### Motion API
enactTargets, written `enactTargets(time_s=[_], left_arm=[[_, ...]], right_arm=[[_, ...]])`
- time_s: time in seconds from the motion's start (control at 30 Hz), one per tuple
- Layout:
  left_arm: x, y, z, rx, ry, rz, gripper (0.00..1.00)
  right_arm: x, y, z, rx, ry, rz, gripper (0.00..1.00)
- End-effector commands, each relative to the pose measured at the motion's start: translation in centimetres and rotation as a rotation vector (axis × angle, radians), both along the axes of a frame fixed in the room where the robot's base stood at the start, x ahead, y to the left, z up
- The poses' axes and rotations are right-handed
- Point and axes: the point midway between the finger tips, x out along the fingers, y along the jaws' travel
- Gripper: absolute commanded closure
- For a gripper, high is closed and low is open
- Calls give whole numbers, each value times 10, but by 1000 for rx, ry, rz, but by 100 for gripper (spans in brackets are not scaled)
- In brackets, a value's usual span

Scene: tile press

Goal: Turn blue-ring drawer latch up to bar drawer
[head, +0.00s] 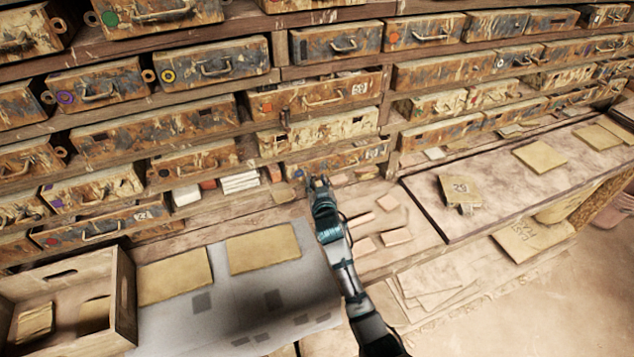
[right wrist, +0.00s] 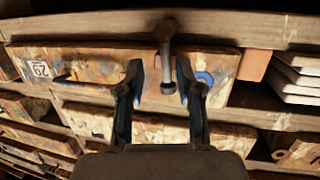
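The blue-ring drawer (head: 350,160) is in the lowest row in the head view, partly behind my right gripper (head: 318,183). In the right wrist view, which looks upside down against the head view, the drawer front (right wrist: 95,60) shows a 29 label and a blue ring (right wrist: 204,78). A dark metal latch (right wrist: 166,58) runs from the wooden beam across the drawer front, ending in a round knob. My right gripper (right wrist: 158,82) is open, its fingertips on either side of the latch, with gaps visible. The latch is not clear in the head view. My left gripper is not in view.
Several other drawers fill the shelves. White tiles (head: 240,182) lie left of my gripper, and pinkish tiles (head: 388,203) lie to its right. An open wooden crate (head: 125,300) stands at the lower left. Tan panels (head: 262,248) lie on the bench.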

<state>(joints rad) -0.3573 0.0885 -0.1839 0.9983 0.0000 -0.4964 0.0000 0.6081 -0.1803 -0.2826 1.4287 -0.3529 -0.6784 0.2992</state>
Motion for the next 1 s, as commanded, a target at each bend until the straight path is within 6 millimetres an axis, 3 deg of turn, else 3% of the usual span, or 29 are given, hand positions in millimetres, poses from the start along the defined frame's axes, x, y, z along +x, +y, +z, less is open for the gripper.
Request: enactTargets(time_s=[0.37, 0.8, 1.0], left_arm=[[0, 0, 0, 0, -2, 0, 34], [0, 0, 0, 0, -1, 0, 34], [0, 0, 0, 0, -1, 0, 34]], right_arm=[[-9, 1, -1, 2, 3, 2, 65], [-93, -9, 14, 1, 3, 2, 65], [-113, -11, 18, 1, 3, 1, 65]])
